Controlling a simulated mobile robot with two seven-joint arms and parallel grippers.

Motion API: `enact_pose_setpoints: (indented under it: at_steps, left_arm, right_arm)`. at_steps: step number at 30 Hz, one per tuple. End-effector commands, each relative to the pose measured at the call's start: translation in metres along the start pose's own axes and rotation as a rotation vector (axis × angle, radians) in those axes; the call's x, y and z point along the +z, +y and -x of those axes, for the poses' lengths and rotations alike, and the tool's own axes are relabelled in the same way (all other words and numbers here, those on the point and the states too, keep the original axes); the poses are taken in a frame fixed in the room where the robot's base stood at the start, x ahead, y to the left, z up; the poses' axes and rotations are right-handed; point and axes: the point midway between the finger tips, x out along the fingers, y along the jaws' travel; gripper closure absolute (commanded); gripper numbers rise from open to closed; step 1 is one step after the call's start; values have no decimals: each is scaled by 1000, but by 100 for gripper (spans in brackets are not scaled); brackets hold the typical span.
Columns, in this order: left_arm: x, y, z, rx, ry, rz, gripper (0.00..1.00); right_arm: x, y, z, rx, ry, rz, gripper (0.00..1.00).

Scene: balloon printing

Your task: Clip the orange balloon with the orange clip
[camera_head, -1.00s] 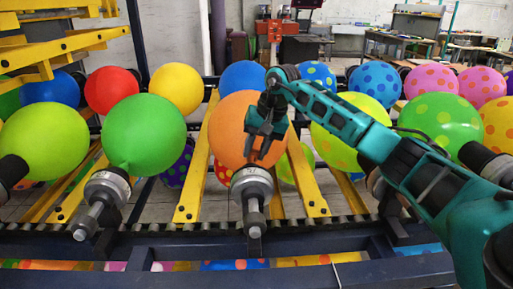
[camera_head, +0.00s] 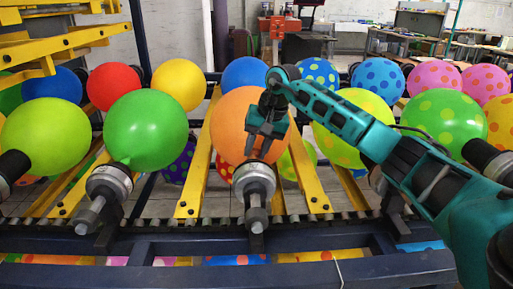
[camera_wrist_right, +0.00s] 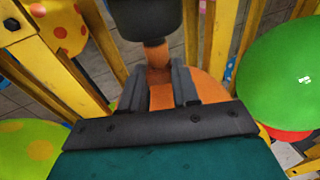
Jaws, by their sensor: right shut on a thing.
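The orange balloon (camera_head: 228,128) hangs mid-rack in the head view, its neck end at a metal nozzle (camera_head: 255,182). My right gripper (camera_head: 262,152) is in front of the balloon's lower part, just above the nozzle. In the right wrist view the gripper (camera_wrist_right: 160,88) has its dark fingers on either side of a brownish-orange piece (camera_wrist_right: 159,75), which looks like the orange clip at the balloon's neck (camera_wrist_right: 155,53). The clip's outline against the neck is hard to tell. The nozzle's black end (camera_wrist_right: 146,18) is close beyond the fingertips. My left gripper is not in view.
A green balloon (camera_head: 145,130) on its own nozzle (camera_head: 107,185) is to the left. A yellow spotted balloon (camera_head: 352,132) is close on the right, behind my right arm. Yellow bars (camera_head: 196,180) run under the balloons. A dark blue rail (camera_head: 150,247) crosses the front.

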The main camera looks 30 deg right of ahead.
Motion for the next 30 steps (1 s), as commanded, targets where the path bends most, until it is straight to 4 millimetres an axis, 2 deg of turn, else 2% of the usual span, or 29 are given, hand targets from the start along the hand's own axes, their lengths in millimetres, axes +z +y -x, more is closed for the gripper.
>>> enact_pose_setpoints:
  at_steps: [25, 26, 30]
  left_arm:
    - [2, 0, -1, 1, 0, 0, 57]
    - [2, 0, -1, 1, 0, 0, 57]
    - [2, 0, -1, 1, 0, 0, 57]
  right_arm:
    - [0, 0, -7, 0, -1, 0, 90]
    - [0, 0, -7, 0, -1, 0, 69]
    - [0, 0, -7, 0, -1, 0, 56]
